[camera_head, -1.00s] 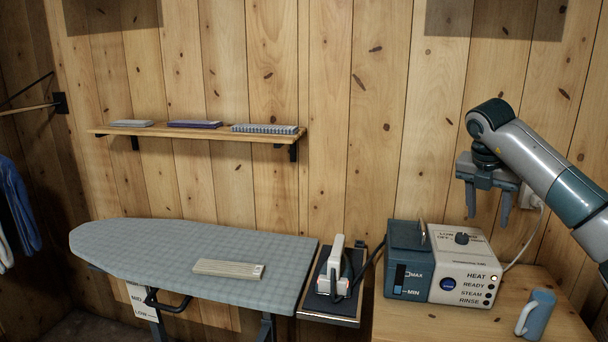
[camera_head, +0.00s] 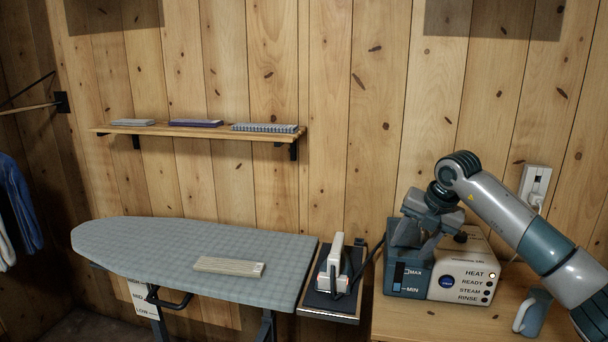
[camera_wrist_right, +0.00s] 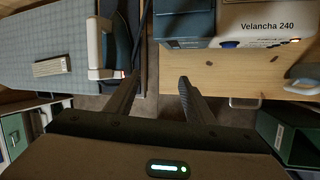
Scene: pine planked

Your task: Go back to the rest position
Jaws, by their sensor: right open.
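My right gripper (camera_head: 416,242) is open and empty. In the head view it overlaps the upper left part of the blue and white steam station (camera_head: 459,276). In the right wrist view its open fingers (camera_wrist_right: 158,82) have nothing between them, and the station (camera_wrist_right: 187,22) lies beyond them. The iron (camera_head: 334,266) sits on its dark rest, left of the gripper, apart from it. It also shows in the wrist view (camera_wrist_right: 98,45). My left gripper is in neither view.
A wall shelf (camera_head: 200,132) holds folded cloths. A wall socket (camera_head: 536,182) is at right.

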